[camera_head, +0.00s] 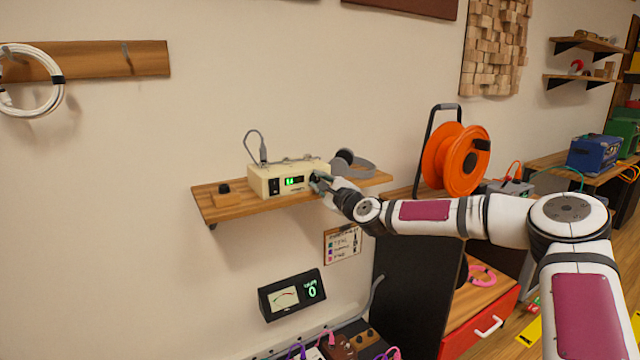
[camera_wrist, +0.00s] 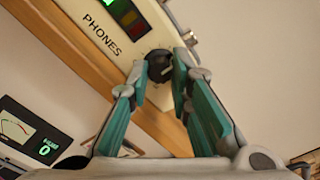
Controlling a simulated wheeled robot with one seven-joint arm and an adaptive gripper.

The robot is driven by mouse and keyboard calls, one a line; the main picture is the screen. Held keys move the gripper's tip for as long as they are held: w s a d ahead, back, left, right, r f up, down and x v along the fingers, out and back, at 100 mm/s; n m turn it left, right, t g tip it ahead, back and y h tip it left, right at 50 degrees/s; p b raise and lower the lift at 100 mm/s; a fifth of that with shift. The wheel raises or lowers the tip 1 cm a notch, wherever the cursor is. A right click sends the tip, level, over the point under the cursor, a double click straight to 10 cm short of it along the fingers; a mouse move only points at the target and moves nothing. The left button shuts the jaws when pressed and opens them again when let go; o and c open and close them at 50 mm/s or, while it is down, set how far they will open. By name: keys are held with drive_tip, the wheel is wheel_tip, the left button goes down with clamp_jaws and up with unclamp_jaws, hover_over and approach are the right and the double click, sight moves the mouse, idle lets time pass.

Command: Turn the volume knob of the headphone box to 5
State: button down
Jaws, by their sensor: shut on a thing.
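The cream headphone box (camera_head: 270,184) stands on a wooden wall shelf (camera_head: 240,208). Its front has a small green display (camera_head: 294,181), whose digits are too small to read surely. In the wrist view the box front (camera_wrist: 113,40) shows the word PHONES and a dark round volume knob (camera_wrist: 160,66). My gripper (camera_wrist: 161,70) has its two green-padded fingers on either side of the knob, shut on it. In the head view my gripper (camera_head: 318,183) is at the box's right front end and hides the knob. The knob's pointer and scale cannot be read.
Grey headphones (camera_head: 352,163) lie at the shelf's right, behind my gripper. A wooden block with a black knob (camera_head: 226,197) sits at the left. A black meter (camera_head: 292,294) showing 0 is below. An orange cable reel (camera_head: 455,150) stands to the right.

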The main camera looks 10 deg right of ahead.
drive_tip(key=shift+f, duration=0.1)
drive_tip(key=c, duration=1.5)
unclamp_jaws()
drive_tip(key=shift+o, duration=0.2)
drive_tip(key=v, duration=1.2)
drive_tip(key=shift+a, duration=0.1)
